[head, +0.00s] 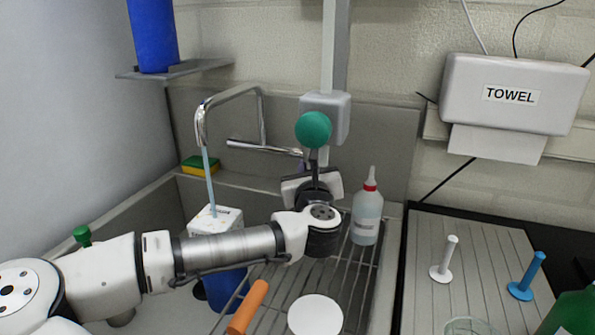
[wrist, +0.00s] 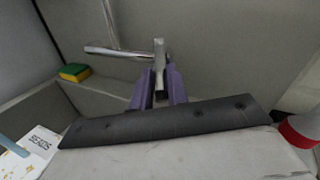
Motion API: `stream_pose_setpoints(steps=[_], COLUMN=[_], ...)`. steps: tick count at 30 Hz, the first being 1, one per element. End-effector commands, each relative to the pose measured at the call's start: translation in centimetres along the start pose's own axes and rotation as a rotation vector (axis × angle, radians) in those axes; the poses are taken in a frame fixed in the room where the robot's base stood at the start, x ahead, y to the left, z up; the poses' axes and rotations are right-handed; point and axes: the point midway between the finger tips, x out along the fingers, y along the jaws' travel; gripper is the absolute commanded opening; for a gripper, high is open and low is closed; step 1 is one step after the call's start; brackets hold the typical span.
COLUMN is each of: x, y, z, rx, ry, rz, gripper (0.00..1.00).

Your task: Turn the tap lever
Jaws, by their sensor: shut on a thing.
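The chrome tap spout (head: 262,120) rises from a horizontal pipe (head: 265,147) on the sink's back wall. A thin pale-blue stream (head: 209,180) hangs below its outlet. In the wrist view the upright metal tap lever (wrist: 160,55) stands at the right end of the horizontal pipe (wrist: 115,52). My gripper (wrist: 160,88) is shut on this lever, with one purple finger on each side of it. In the head view my gripper (head: 303,165) is mostly hidden behind my wrist and a green ball, so the lever cannot be made out there.
A green ball (head: 313,130) on a dark stem stands close by my wrist. A squeeze bottle (head: 367,214) with a red collar is just right of it. A yellow-green sponge (head: 200,164) lies on the ledge. A white box (head: 216,220) is under the spout. A wire rack (head: 360,262) lies below.

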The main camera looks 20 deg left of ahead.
Motion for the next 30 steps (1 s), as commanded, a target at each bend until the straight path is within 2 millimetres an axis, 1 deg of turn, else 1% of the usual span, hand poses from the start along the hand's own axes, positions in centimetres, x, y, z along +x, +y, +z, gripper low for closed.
stream_pose_setpoints(steps=[1, 3, 9, 25, 26, 30], x=[0.0, 0.1, 0.1, 0.2, 0.2, 0.2], y=[-0.6, -0.9, -1.7, -1.8, -1.8, -1.8], z=[-0.2, -0.3, -0.3, -0.2, -0.2, -0.3], rx=[0.000, -0.001, 0.000, -0.001, -0.001, -0.001], ry=[-0.005, -0.011, -0.024, -0.029, -0.029, -0.029], rz=[0.017, 0.048, 0.109, 0.134, 0.134, 0.134], gripper=[0.00, 0.00, 0.00, 0.00, 0.20, 0.38])
